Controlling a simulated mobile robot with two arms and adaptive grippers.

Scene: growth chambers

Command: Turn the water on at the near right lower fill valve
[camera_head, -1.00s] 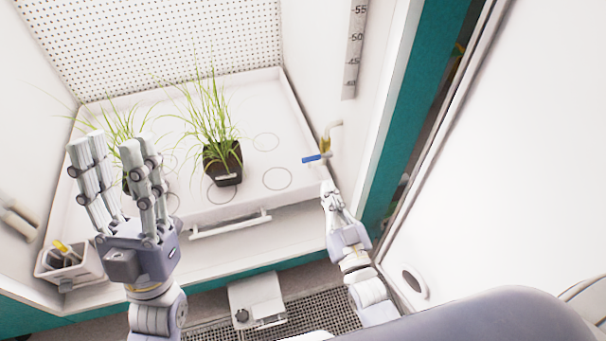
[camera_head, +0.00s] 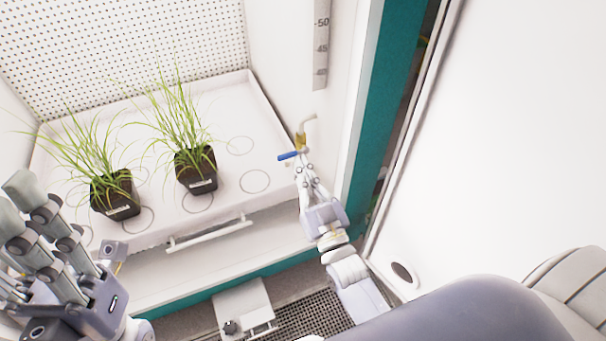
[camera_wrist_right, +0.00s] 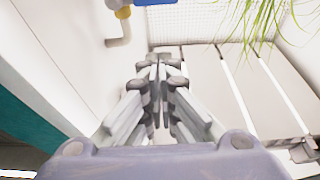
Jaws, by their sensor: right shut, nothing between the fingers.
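The fill valve (camera_head: 300,142) is a brass body on a beige pipe at the chamber's right wall, with a blue lever (camera_head: 288,155) pointing left. In the right wrist view the blue lever (camera_wrist_right: 155,2) shows at the top edge, with the brass and bent pipe (camera_wrist_right: 120,30) beside it. My right gripper (camera_head: 303,160) is shut and empty, its fingertips just below the valve in the head view; whether they touch it I cannot tell. My left gripper (camera_head: 40,225) is at the lower left with its fingers spread apart, away from the valve.
Two potted grass plants (camera_head: 196,170) (camera_head: 115,195) stand on the white tray (camera_head: 225,205) with circle marks. A scale strip (camera_head: 321,45) is on the right wall above the valve. A white door panel (camera_head: 500,150) stands at the right.

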